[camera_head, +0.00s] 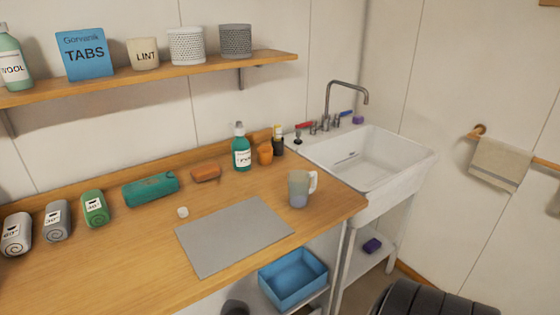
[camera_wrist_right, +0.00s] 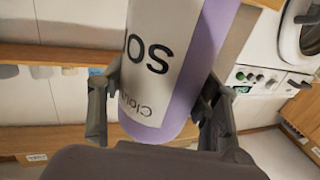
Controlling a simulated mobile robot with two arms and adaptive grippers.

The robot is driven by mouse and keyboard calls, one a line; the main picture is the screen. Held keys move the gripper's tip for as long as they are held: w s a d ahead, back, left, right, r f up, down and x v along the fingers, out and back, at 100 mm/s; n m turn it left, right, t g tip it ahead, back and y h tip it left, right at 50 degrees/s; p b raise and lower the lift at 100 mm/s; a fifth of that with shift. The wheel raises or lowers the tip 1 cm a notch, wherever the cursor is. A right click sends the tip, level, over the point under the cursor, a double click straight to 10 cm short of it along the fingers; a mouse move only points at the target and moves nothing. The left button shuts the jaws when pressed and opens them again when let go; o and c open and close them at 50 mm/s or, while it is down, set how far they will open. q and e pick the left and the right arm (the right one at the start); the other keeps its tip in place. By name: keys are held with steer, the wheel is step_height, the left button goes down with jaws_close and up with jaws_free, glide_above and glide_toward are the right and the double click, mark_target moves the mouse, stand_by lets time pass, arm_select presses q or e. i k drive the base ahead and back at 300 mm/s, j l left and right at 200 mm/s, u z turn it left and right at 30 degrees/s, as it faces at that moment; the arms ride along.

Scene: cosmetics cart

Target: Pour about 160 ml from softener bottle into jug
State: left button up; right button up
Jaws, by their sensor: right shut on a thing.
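Neither the bottle nor the right gripper shows in the head view. The jug (camera_head: 298,190) is a small grey, translucent vessel with a white handle on its right. It stands upright on the wooden counter, behind the right corner of a grey mat. Its filling level cannot be told. My left gripper is in neither view.
The grey mat (camera_head: 234,237) lies bare on the counter (camera_head: 130,255). A teal bottle (camera_head: 241,150) and an orange pot (camera_head: 265,153) stand behind the jug. The sink (camera_head: 362,160) is to the right. A shelf (camera_head: 150,78) hangs above.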

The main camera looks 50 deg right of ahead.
mark_target(299, 180)
steer(key=l+u, duration=0.3)
steer(key=k+l+u, duration=0.15)
steer(key=l+u, duration=0.15)
steer(key=k+l+u, duration=0.15)
steer(key=l+u, duration=0.15)
steer(key=l, duration=0.15)
steer(key=k+l, duration=0.2)
steer(key=l, duration=0.2)
steer(key=k+l+u, duration=0.15)
steer(key=l, duration=0.3)
steer(key=k+l, duration=0.3)
steer(key=k+l+u, duration=0.15)
steer(key=l, duration=0.35)
steer(key=k, duration=0.05)
